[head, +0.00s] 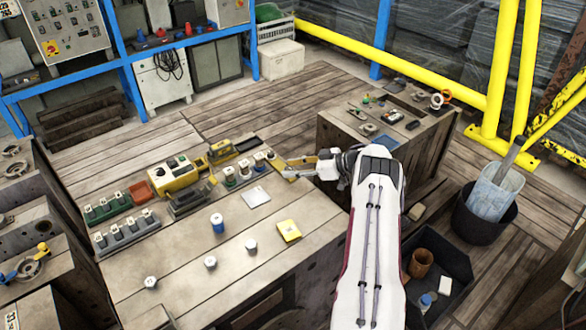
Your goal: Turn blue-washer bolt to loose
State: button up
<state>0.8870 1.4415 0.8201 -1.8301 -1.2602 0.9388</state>
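A row of small upright bolts with coloured washers stands on a dark base at the back right of the wooden bench (180,255). One bolt in it seems to have a blue washer (259,161). A red-marked one (271,156) stands to its right and a green-marked one (230,178) at the left end. My gripper (288,170) is just right of the row, low over the bench's right edge, pointing left. It looks apart from the bolts. Its fingers are too small to tell open from shut, and I see nothing clearly held. Whether the bolt is tight or loose is too small to read.
A yellow machine (175,175) stands left of the row. Green (105,208) and grey (125,232) racks are farther left. A second bench (345,150) is behind right.

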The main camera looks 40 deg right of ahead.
jog(key=v, duration=1.2)
dwell(0.4)
